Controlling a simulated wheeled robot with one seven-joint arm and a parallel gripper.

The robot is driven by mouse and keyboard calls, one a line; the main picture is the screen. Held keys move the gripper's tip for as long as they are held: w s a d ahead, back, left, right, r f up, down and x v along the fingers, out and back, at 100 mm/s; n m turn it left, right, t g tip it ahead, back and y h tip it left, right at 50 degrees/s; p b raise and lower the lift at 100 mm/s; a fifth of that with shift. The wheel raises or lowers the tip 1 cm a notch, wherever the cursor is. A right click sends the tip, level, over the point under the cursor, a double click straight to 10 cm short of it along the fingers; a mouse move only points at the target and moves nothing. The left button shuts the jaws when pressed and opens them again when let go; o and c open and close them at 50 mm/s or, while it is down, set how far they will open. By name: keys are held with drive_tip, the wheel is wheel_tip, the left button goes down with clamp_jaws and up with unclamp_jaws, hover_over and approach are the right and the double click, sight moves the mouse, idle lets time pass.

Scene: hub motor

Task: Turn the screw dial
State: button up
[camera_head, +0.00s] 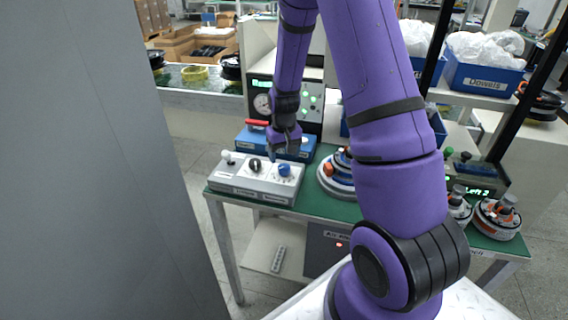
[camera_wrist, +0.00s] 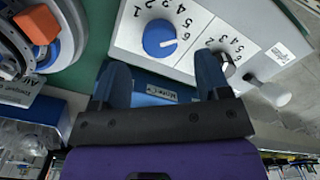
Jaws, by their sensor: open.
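A light grey control box (camera_head: 240,180) stands at the left end of the green table. It carries a blue dial (camera_head: 284,170), a black dial (camera_head: 255,165) and a white-knobbed lever (camera_head: 227,157). I cannot read which one is labelled the screw dial. In the wrist view the blue dial (camera_wrist: 160,38) has a white pointer mark and numbers around it, and the dark dial (camera_wrist: 222,65) sits beside it. My gripper (camera_head: 284,152) is above and behind the blue dial. Its fingers (camera_wrist: 162,80) are open with nothing between them, apart from the dials.
A blue box (camera_head: 250,141) with a red handle lies just behind the control box. Round grey-and-blue motor parts (camera_head: 334,184) with an orange knob stand to its right. A gauge panel (camera_head: 262,103) rises at the back. More motor parts (camera_head: 497,216) stand at the right end.

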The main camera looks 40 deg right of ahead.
sight(285, 166)
wheel_tip(285, 166, up, 6)
drive_tip(key=shift+f, duration=0.1)
idle(1.5)
